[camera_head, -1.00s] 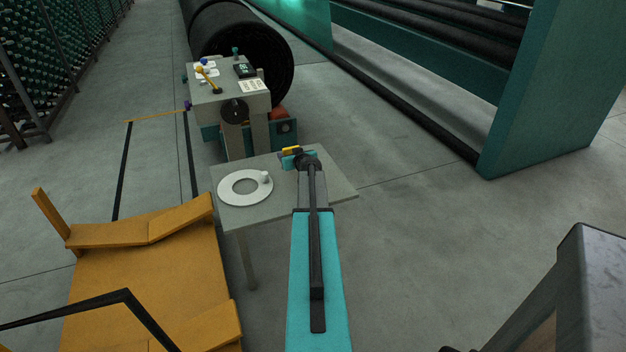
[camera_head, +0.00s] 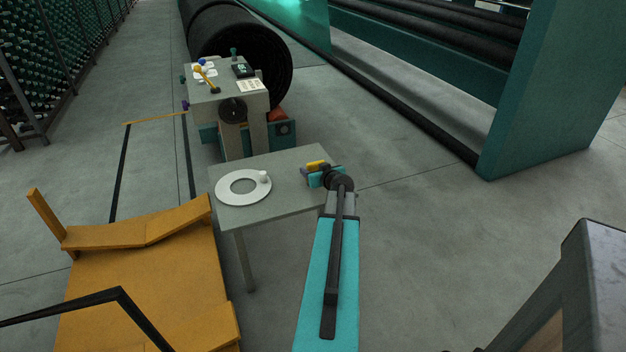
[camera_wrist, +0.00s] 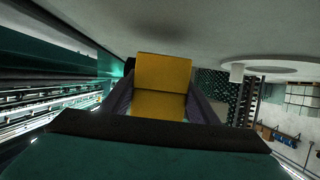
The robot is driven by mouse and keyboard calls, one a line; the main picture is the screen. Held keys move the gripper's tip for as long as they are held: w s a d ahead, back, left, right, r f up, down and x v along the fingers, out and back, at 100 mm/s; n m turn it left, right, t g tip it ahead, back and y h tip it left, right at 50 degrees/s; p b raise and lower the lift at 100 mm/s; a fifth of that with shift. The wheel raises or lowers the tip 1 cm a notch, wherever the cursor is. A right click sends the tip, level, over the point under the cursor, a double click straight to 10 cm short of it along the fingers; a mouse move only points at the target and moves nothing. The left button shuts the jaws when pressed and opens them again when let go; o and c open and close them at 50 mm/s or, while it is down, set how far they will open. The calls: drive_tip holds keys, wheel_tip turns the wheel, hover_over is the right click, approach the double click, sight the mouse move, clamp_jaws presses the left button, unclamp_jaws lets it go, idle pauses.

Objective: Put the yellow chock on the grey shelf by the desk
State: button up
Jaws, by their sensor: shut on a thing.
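The yellow chock (camera_head: 316,165) is held between the fingers of my gripper (camera_head: 312,176). In the wrist view the chock (camera_wrist: 162,75) fills the space between both dark fingers of the gripper (camera_wrist: 161,90). A grey flat-topped stand (camera_head: 275,207), which looks like the grey shelf, is in the middle of the head view. My gripper and the chock are at its right edge in that view. I cannot tell whether the chock touches the top. The likely desk is the grey console (camera_head: 255,101) just behind the stand.
A white ring (camera_head: 228,195) with a small white knob lies on the left of the stand's top. An orange cradle (camera_head: 150,285) stands at front left. A black roll (camera_head: 270,65) lies behind the console. Open floor is on the right, before a teal frame (camera_head: 545,95).

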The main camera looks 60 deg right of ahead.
drive_tip(key=shift+f, duration=0.1)
drive_tip(key=shift+f+b, duration=0.55)
drive_tip(key=shift+f, duration=1.1)
drive_tip(key=shift+f, duration=0.1)
drive_tip(key=o, duration=1.1)
drive_tip(key=shift+s+a, duration=0.1)
drive_tip(key=shift+a, duration=0.05)
drive_tip(key=p+v, duration=0.1)
drive_tip(key=v, duration=1)
drive_tip(key=shift+s+a+r, duration=0.2)
drive_tip(key=shift+s, duration=0.05)
